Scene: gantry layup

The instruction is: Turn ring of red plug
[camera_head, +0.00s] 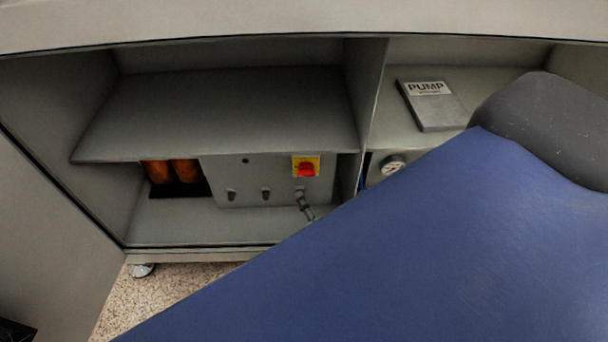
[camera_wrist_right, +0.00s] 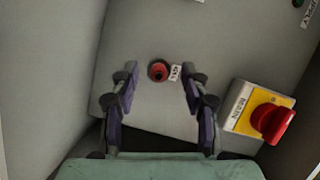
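My right gripper (camera_wrist_right: 158,80) is open and faces the panel, with one finger on each side of the red plug. The fingers show gaps to it, and I cannot tell how far in front of it they are. My left gripper is not in view.
A red main switch (camera_head: 306,170) on a yellow plate sits close by; it also shows in the right wrist view (camera_wrist_right: 270,122). Two dark fittings are on the panel (camera_head: 248,172) at left. A shelf (camera_head: 220,115) overhangs it. A divider (camera_head: 362,100) stands at right.

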